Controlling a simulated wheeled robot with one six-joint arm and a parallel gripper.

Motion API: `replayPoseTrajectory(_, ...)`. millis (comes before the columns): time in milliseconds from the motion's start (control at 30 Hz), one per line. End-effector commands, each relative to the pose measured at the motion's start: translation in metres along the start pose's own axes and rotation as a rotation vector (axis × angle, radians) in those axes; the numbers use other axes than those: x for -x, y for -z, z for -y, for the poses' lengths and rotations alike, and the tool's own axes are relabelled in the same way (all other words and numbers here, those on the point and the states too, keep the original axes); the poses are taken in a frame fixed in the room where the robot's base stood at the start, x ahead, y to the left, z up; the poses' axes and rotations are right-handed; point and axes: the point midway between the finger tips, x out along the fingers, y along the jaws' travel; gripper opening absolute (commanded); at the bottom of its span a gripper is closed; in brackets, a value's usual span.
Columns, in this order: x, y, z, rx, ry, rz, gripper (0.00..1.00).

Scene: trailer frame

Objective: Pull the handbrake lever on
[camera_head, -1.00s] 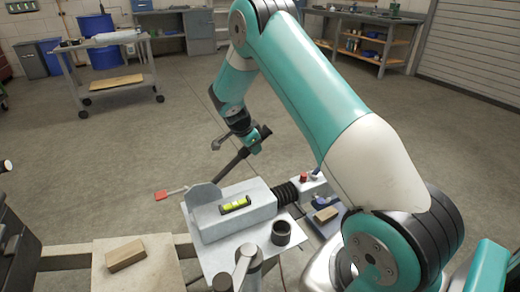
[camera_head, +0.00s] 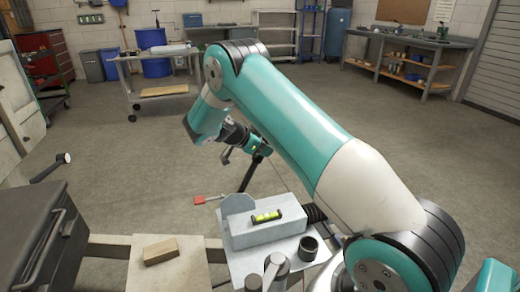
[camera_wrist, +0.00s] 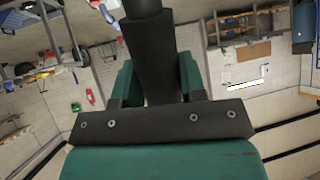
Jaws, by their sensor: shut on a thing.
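The handbrake lever (camera_head: 251,174) is a dark bar rising from beside a rounded grey plate (camera_head: 238,204) on the coupling housing (camera_head: 265,233). It leans a little to the right in the head view, with its top end up in the air. My gripper (camera_head: 258,147) is shut on the lever near its upper end. In the wrist view the black lever (camera_wrist: 150,55) runs between the two teal fingers. The lever's foot is partly hidden behind the grey plate. A red-ended piece (camera_head: 205,199) sticks out left of the plate.
A yellow level vial (camera_head: 266,216) sits on the housing, with a dark ring (camera_head: 308,249) to its right. A wooden block (camera_head: 161,251) lies on a pale board at lower left. A dark box (camera_head: 35,235) stands far left. The floor beyond the frame is clear.

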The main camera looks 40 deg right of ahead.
Motion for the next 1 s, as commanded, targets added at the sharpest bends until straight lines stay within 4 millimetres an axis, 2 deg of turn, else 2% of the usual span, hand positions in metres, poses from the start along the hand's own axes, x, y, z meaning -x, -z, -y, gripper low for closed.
replayPoseTrajectory(267, 0.001, 0.0, 0.001, 0.0, 0.004, 0.0, 0.0)
replayPoseTrajectory(300, 0.001, 0.0, 0.001, 0.0, 0.005, 0.0, 0.45)
replayPoseTrajectory(400, 0.0, 0.0, 0.001, 0.0, 0.004, 0.0, 0.63)
replayPoseTrajectory(633, 0.0, 0.0, 0.0, 0.0, 0.002, 0.0, 0.63)
replayPoseTrajectory(767, 0.007, 0.0, 0.001, 0.0, 0.003, 0.0, 0.63)
replayPoseTrajectory(867, 0.022, -0.001, 0.001, 0.001, 0.006, 0.0, 0.63)
replayPoseTrajectory(1000, 0.055, -0.001, 0.001, 0.001, 0.008, 0.001, 0.63)
